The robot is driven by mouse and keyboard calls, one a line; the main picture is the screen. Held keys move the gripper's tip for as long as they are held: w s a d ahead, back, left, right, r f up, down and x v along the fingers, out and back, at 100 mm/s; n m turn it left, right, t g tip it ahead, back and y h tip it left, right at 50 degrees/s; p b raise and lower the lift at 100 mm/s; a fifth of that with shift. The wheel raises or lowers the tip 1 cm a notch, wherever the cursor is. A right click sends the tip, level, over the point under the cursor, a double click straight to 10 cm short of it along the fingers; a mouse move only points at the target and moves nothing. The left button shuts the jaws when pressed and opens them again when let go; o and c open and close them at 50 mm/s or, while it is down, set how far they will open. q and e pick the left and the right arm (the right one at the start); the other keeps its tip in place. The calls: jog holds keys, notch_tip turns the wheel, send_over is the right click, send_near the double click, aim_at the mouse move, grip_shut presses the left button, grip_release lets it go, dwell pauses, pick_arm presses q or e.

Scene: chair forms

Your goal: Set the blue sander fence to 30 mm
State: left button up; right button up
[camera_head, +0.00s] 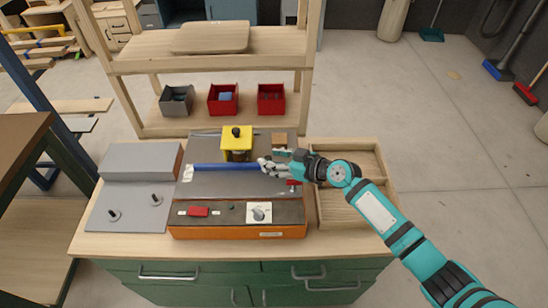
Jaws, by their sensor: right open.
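The blue fence (225,167) is a long narrow bar lying across the grey top of the sander (240,185). A yellow block with a black knob (237,139) stands just behind the fence. The sander's orange front (235,232) carries a dark panel with a red part and a white dial. My right gripper (263,165) is open at the fence's right end. I cannot tell whether it touches the fence. Any scale marks are too small to read. My left gripper is not in view.
A grey plate with two dark pegs (130,208) lies left of the sander. A shallow wooden tray (350,209) is on the right, partly under my right arm. Behind stands a wooden shelf (205,122) with one grey and two red bins. The bench's front strip is clear.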

grip_shut()
dwell(0.3)
jog(key=shift+s, duration=1.05)
grip_release()
jog(key=shift+w, duration=0.1)
jog(key=shift+d, duration=0.1)
jog(key=v, duration=1.2)
jog(key=shift+f, duration=0.2)
